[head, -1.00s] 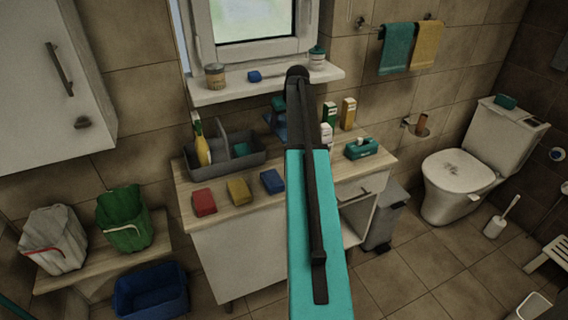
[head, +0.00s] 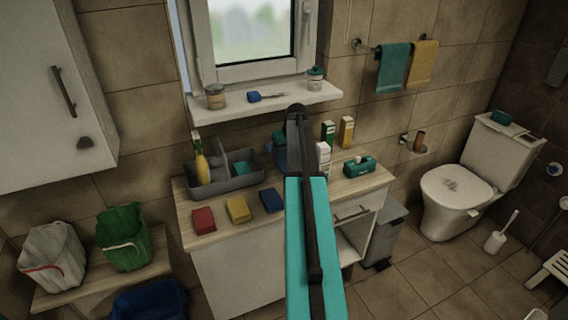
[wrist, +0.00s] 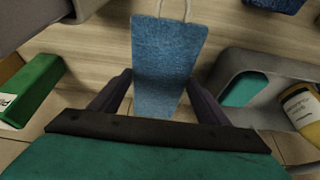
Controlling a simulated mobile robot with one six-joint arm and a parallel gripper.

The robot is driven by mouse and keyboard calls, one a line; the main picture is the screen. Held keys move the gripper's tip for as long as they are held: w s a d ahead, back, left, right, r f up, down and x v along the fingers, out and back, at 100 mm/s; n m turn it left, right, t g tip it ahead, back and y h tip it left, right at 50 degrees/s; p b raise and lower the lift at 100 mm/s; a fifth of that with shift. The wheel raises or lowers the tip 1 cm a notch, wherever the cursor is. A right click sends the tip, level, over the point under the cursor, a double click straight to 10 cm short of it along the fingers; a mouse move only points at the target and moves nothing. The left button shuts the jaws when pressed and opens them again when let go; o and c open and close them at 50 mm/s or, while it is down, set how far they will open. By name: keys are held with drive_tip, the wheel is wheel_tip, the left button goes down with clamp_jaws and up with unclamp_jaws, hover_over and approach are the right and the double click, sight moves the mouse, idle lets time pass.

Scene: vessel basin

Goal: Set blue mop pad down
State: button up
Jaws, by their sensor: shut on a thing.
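The blue mop pad (wrist: 168,62) is a flat, textured blue pad with a pale loop at its far end in the wrist view. My gripper (wrist: 158,98) has one dark finger on each side of it and is shut on it. The wood counter (wrist: 110,45) lies beneath; whether the pad touches it I cannot tell. In the head view a bit of blue (head: 281,155), likely the pad, shows beside my arm above the counter (head: 230,236). My arm hides the fingers there.
A grey caddy (head: 226,186) with a yellow bottle stands left on the counter. Red (head: 203,219), yellow (head: 237,209) and blue (head: 271,200) sponges line the front edge. Small boxes (head: 347,132) and a teal tissue box (head: 360,167) stand to the right.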

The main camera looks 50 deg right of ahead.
sight(285, 162)
drive_tip(key=shift+f, duration=0.35)
drive_tip(key=shift+f+p, duration=0.6)
drive_tip(key=shift+f, duration=1.25)
drive_tip(key=o, duration=1)
drive_tip(key=shift+o, duration=0.2)
drive_tip(key=shift+r, duration=0.2)
drive_tip(key=shift+b+v, duration=1.45)
drive_tip(key=shift+v, duration=4.45)
